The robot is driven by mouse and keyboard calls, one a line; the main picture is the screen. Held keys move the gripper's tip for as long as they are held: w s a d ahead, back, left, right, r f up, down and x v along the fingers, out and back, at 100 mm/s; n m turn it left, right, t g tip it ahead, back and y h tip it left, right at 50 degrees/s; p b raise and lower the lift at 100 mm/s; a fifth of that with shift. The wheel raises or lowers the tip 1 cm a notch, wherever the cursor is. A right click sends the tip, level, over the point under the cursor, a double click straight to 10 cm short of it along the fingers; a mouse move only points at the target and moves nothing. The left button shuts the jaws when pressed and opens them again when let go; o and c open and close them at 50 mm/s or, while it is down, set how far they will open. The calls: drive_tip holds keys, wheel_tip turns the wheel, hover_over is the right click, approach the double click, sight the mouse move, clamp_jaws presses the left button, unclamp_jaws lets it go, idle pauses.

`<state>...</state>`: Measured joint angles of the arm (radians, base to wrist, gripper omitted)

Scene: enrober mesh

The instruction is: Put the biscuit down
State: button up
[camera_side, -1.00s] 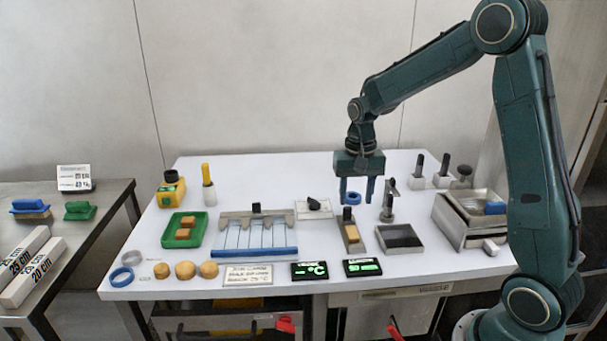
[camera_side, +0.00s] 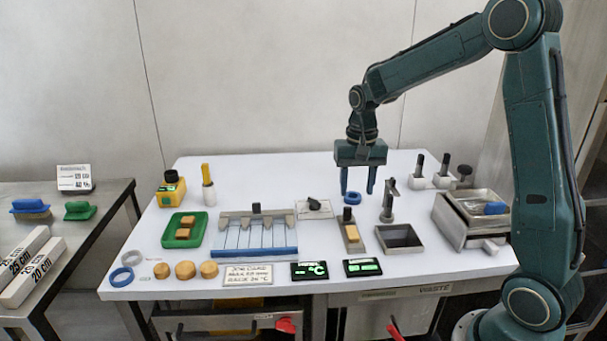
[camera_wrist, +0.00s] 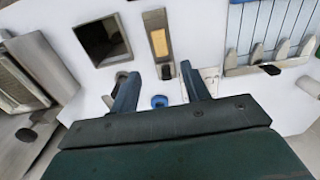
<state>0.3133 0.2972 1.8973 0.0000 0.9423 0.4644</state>
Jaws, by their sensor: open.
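A tan rectangular biscuit (camera_side: 353,235) lies on a narrow metal plate (camera_side: 358,246) with a black knob at its back end. The biscuit also shows in the wrist view (camera_wrist: 159,42), on the same plate. My gripper (camera_side: 357,193) is open and empty, above and behind the plate, apart from the biscuit. In the wrist view its two blue fingers (camera_wrist: 160,90) are spread with nothing between them. More biscuits (camera_side: 184,228) sit in a green tray (camera_side: 197,239) at the left.
A wire rack (camera_side: 268,252) with a blue front bar stands left of the plate. A dark square pan (camera_side: 400,249) stands at its right, with a metal post (camera_side: 388,208) behind. A blue ring (camera_side: 352,198) lies under my gripper. Round yellow-brown pieces (camera_side: 185,270) sit along the front.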

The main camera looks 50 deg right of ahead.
drive_tip(key=s+a+r+n+t, duration=0.3)
drive_tip(key=s+a+r+n, duration=0.1)
drive_tip(key=s+a+r, duration=0.5)
drive_tip(key=s+a+r+n+t, duration=0.1)
drive_tip(key=s+n, duration=0.4)
drive_tip(key=s, duration=0.7)
drive_tip(key=a+t, duration=0.1)
drive_tip(key=a, duration=0.1)
drive_tip(key=shift+a+t, duration=0.3)
